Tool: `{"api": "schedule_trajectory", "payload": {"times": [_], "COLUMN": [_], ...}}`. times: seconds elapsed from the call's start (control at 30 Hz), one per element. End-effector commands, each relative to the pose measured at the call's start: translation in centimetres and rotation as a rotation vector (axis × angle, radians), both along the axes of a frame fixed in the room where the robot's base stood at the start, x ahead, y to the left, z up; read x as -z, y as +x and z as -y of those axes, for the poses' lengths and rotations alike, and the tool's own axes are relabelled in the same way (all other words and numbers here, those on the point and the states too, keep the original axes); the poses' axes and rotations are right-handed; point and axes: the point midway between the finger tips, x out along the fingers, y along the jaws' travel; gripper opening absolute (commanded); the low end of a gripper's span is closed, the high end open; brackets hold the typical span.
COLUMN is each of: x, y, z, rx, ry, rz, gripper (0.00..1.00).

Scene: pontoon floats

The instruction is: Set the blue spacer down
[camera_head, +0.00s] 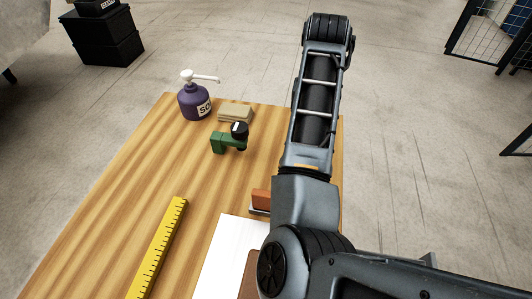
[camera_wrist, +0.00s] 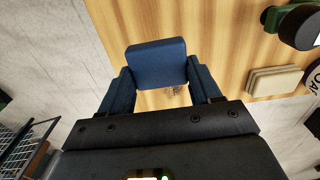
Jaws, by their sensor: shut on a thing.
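The blue spacer (camera_wrist: 157,63) is a dark blue block in the wrist view. My gripper (camera_wrist: 160,72) is shut on it, with one finger on each side. Wood table top (camera_wrist: 215,25) shows behind and around the spacer, near the table's edge. I cannot tell whether the spacer touches the table or hangs above it. In the head view my arm hides both my gripper and the spacer.
On the table (camera_head: 110,200) are a purple soap bottle (camera_head: 194,102), beige pads (camera_head: 236,112), a green-and-black object (camera_head: 229,139), a yellow ruler (camera_head: 160,245), a white sheet (camera_head: 232,250) and an orange-brown block (camera_head: 261,199). The table's left middle is clear.

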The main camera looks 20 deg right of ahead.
Motion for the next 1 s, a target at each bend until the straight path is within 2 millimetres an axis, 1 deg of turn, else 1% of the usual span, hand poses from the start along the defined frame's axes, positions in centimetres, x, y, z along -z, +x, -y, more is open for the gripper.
{"api": "schedule_trajectory", "payload": {"times": [0.03,0.07,0.3,0.47,0.7,1.0], "x": [0.8,1.2,2.6,3.8,3.9,4.9], "y": [0.3,0.5,2.0,2.6,3.6,3.7], "z": [-0.8,-1.3,-3.6,-5.1,-6.0,-7.1], "rx": [-0.004,-0.003,0.001,0.002,0.002,0.003], "ry": [-0.004,-0.004,-0.002,-0.002,-0.002,0.000], "rz": [-0.006,-0.007,-0.002,-0.005,0.011,0.000], "gripper": [0.33,0.33,0.33,0.33,0.33,0.33]}}
